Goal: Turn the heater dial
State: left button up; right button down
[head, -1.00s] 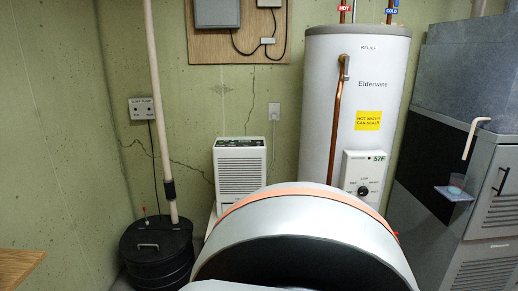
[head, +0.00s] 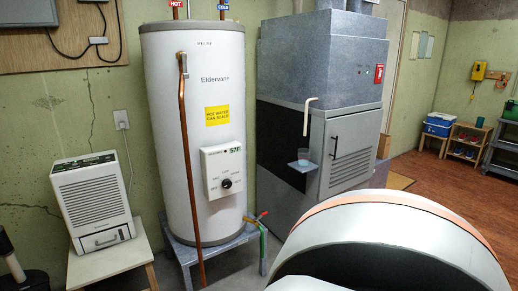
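The heater dial (head: 226,183) is a small black knob on a white control panel (head: 223,169). The panel is on the front of a tall white water heater (head: 206,110) labelled Eldervane, left of centre in the head view. A small display reading 57F is at the panel's top right. The marks around the dial are too small to read surely. Neither of my grippers shows in the head view, and nothing touches the dial. A large rounded white and dark part of mine, with an orange band, fills the lower right.
The heater stands on a grey metal stand (head: 213,247), with a copper pipe (head: 186,150) down its front. A white dehumidifier (head: 93,199) sits on a wooden stool (head: 112,260) at left. A grey furnace (head: 318,100) stands right. Open wooden floor (head: 440,185) lies far right.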

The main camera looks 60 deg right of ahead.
aim_at(227, 183)
jog(key=z, duration=1.6)
jog(key=i+l, duration=0.2)
jog(key=l, duration=0.2)
jog(key=i+l, duration=0.2)
jog(key=l, duration=0.2)
jog(key=i+l, duration=0.2)
jog(key=l, duration=0.15)
jog(key=i+l, duration=0.15)
jog(key=l, duration=0.25)
jog(key=i+l+u, duration=0.1)
jog(key=l, duration=0.3)
jog(key=i, duration=0.1)
